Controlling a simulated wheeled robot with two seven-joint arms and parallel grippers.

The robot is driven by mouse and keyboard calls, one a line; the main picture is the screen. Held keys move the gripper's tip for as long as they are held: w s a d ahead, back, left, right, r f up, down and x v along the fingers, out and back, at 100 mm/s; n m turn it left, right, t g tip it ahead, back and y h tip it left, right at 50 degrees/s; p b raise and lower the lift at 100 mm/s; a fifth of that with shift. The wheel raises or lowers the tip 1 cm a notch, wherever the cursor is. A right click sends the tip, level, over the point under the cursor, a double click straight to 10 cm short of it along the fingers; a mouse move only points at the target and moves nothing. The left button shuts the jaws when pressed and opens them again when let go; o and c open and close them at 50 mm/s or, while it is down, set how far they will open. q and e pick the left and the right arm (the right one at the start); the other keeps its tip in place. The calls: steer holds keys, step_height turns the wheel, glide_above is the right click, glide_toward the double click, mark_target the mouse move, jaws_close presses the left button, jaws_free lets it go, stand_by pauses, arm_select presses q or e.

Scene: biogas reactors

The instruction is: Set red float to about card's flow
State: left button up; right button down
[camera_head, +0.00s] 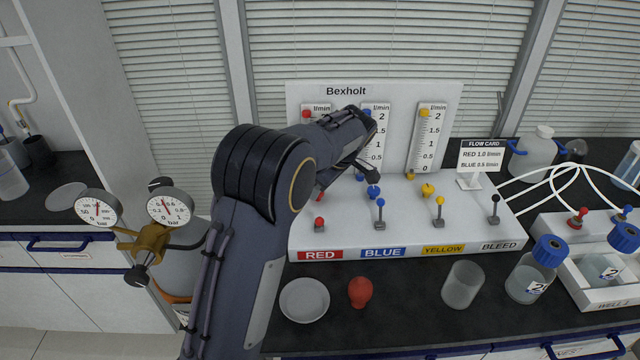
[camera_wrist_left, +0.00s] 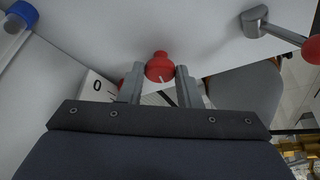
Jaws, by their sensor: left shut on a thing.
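The white Bexholt panel (camera_head: 374,90) has three flow tubes with scales. A red piece (camera_head: 306,113) shows at the top of the red tube; my arm covers the rest, so the red float's height cannot be told. The flow card (camera_head: 480,156) reads RED 1.0 l/min and BLUE 0.5 l/min. In the left wrist view my left gripper (camera_wrist_left: 160,84) is shut on the red knob (camera_wrist_left: 160,66), one finger on each side. In the head view my arm hides most of this grip. The red lever (camera_head: 319,224) stands in front, above the RED label (camera_head: 320,255).
Blue knob (camera_head: 374,191) and yellow knob (camera_head: 428,190) sit to the right, with blue, yellow and bleed levers in front. Two gauges (camera_head: 168,205) are left.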

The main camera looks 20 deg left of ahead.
arm_select(q)
steer(key=n+p, duration=0.1)
steer(key=n+g+p, duration=0.1)
steer(key=n, duration=0.2)
steer(key=shift+w+r+n+g+p, duration=0.2)
steer(key=shift+w+n+g+p, duration=0.1)
steer(key=shift+p, duration=0.1)
steer(key=shift+f+n+g+h+p, duration=0.15)
steer(key=shift+n+g+p, duration=0.2)
steer(key=shift+n+p, duration=0.4)
steer(key=shift+r+n+g+h+p, duration=0.15)
steer(key=shift+n+g+p, duration=0.25)
steer(key=shift+n, duration=0.65)
steer(key=shift+f, duration=0.15)
steer(key=o, duration=1)
steer(key=shift+c, duration=0.2)
steer(key=v, duration=0.7)
steer(key=shift+w+r, duration=0.15)
steer(key=shift+r, duration=0.2)
